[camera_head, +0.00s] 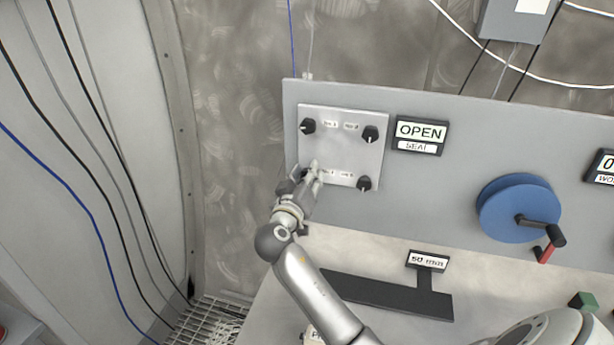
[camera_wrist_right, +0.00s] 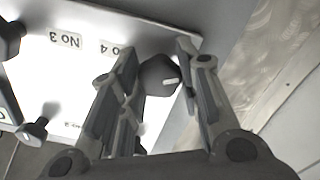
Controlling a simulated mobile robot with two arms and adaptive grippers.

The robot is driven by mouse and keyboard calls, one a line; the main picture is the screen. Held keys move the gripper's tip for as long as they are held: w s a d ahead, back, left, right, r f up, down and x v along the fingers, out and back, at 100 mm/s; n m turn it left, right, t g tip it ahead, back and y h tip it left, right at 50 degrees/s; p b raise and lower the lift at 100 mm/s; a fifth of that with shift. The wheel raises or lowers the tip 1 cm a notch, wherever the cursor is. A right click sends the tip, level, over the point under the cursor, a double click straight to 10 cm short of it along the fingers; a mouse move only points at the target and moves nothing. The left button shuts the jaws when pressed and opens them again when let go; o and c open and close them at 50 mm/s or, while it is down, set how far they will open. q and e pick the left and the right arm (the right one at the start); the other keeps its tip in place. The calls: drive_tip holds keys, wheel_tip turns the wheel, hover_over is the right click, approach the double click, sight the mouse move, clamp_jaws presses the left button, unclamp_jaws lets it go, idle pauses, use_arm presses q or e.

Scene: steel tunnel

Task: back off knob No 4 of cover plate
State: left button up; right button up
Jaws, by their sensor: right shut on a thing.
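The cover plate (camera_head: 342,150) is a light square plate on a grey sloped panel, with a black knob near each corner. Two upper knobs (camera_head: 308,126) (camera_head: 371,134) and the lower right knob (camera_head: 364,183) show clear. My right gripper (camera_head: 309,177) is at the lower left corner and hides that knob in the head view. In the right wrist view, my right gripper (camera_wrist_right: 157,76) is shut on a dark knob (camera_wrist_right: 158,74), one finger on each side, beside the upside-down label No 4 (camera_wrist_right: 113,48). The knob's base is partly hidden. My left gripper is not in view.
Right of the plate is an OPEN / SEAL sign (camera_head: 420,134). A blue handwheel (camera_head: 515,206) with a crank sticks out farther right. A dark bar (camera_head: 385,295) with a 50 mm sign (camera_head: 428,261) lies below. Cables hang on the left wall.

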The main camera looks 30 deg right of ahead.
drive_tip(key=n, duration=0.2)
drive_tip(key=shift+n, duration=0.4)
drive_tip(key=n+p, duration=0.1)
drive_tip(key=n, duration=0.1)
drive_tip(key=shift+n, duration=0.4)
drive_tip(key=n+p, duration=0.2)
drive_tip(key=n, duration=0.2)
drive_tip(key=shift+f+n+p, duration=0.1)
drive_tip(key=shift+n+p, duration=0.55)
drive_tip(key=shift+n, duration=0.75)
drive_tip(key=o, duration=1)
drive_tip(key=v, duration=1.2)
drive_tip(key=shift+a, duration=0.1)
